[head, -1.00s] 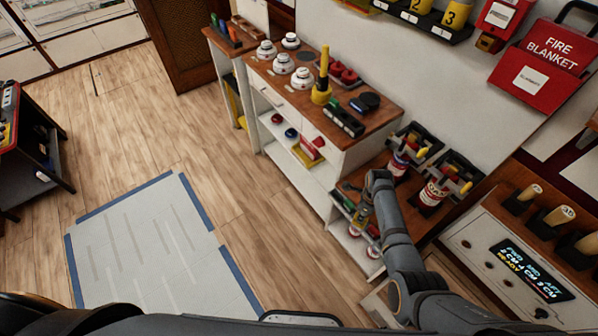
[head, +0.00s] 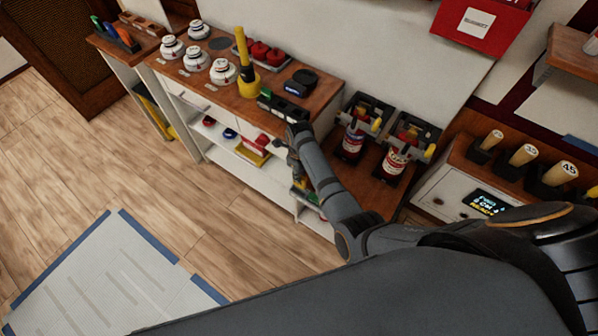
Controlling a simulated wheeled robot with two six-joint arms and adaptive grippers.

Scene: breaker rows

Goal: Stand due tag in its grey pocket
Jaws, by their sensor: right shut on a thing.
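My right gripper (head: 294,162) hangs jaws down in front of the wooden-topped counter, below its front edge. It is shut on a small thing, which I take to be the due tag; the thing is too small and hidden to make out. A dark slotted holder (head: 284,106) lies on the counter just behind my right wrist. I cannot tell whether the grey pocket is part of it. My left gripper is out of view.
The counter (head: 222,92) carries white domed detectors (head: 223,72), a yellow post (head: 243,60), red domes (head: 268,54) and a black puck (head: 300,82).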

